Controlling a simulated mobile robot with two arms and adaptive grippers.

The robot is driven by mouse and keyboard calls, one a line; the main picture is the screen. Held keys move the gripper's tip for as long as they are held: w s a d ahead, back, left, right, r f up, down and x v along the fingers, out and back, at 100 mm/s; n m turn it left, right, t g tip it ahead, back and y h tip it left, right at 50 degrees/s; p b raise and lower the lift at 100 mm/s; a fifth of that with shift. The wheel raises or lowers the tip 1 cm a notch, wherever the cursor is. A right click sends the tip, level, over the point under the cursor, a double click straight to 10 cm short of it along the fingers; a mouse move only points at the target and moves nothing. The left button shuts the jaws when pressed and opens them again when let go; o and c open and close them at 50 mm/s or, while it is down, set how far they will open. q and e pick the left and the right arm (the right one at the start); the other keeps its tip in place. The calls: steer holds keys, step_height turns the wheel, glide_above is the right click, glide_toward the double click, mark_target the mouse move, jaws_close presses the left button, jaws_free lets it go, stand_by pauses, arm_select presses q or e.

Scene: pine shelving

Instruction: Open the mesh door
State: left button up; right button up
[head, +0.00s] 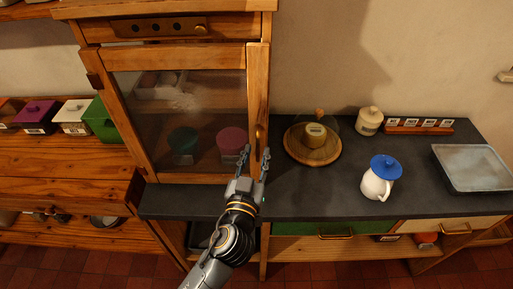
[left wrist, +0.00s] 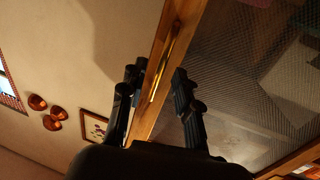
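The mesh door (head: 135,128) is a wood-framed panel on the pine cabinet, and it looks shut. Dim shapes show through its mesh, which also fills the right of the left wrist view (left wrist: 250,75). A slim brass handle (left wrist: 163,74) runs along the door's wooden stile; in the head view it is hard to make out near the right edge. My left gripper (head: 256,158) is open at the lower right of the door. In the left wrist view, its two fingers (left wrist: 156,80) lie to either side of the stile and handle; contact cannot be told. My right gripper is not in view.
A dark counter (head: 330,193) extends right of the cabinet. It holds a glass cloche on a wooden board (head: 302,155), a white jug with a blue lid (head: 376,186), a lidded jar (head: 369,122) and a grey tray (head: 475,167). Lidded boxes (head: 36,115) stand at left.

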arm_select(q)
steer(key=shift+w+d, duration=0.1)
steer(key=shift+w, duration=0.4)
jaws_close()
